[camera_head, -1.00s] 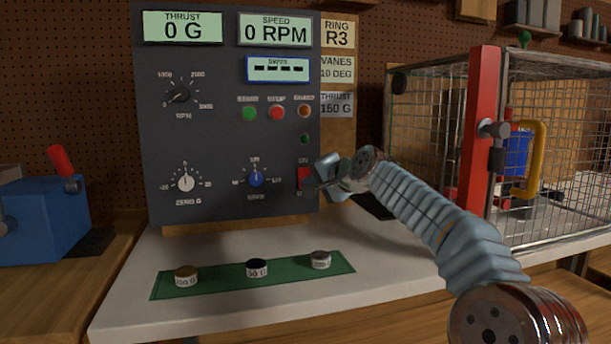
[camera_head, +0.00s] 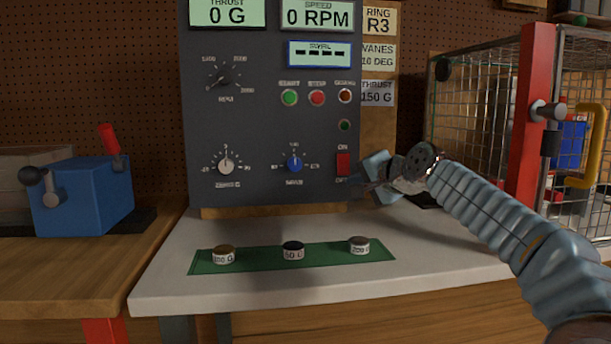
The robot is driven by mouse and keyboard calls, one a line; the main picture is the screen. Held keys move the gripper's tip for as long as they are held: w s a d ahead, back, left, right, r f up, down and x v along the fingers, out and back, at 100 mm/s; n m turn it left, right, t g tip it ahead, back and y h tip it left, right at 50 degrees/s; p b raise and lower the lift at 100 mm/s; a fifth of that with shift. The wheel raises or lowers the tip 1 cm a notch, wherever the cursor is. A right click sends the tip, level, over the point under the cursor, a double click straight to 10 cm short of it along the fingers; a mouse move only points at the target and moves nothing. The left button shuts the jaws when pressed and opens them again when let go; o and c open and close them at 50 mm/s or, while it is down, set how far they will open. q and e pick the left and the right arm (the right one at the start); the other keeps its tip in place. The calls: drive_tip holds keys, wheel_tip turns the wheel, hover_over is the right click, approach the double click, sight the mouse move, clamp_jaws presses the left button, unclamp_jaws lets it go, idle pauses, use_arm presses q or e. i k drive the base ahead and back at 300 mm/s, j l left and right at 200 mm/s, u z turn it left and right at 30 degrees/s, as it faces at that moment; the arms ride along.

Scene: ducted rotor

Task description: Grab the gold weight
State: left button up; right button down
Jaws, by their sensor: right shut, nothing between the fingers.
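The gold weight (camera_head: 223,255) is a small cylinder with a gold top and a white label that seems to read 100 G. It stands upright at the left end of a green mat (camera_head: 258,257) on the white bench. A dark-topped weight (camera_head: 293,251) stands mid-mat and a silver-topped weight (camera_head: 359,246) near its right end. My right gripper (camera_head: 366,182) is shut and empty, beside the control panel's red switch, above and to the right of the weights. It is well apart from the gold weight. My left gripper is out of view.
The grey control panel (camera_head: 265,120) stands behind the mat. A wire cage (camera_head: 480,110) with a red post (camera_head: 530,120) and yellow handle (camera_head: 583,148) is on the right. A blue block with a lever (camera_head: 85,195) is at left. The bench (camera_head: 300,288) before the mat is clear.

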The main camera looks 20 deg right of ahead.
sight(223, 254)
drive_tip(key=k+l, duration=0.1)
drive_tip(key=k, duration=0.9)
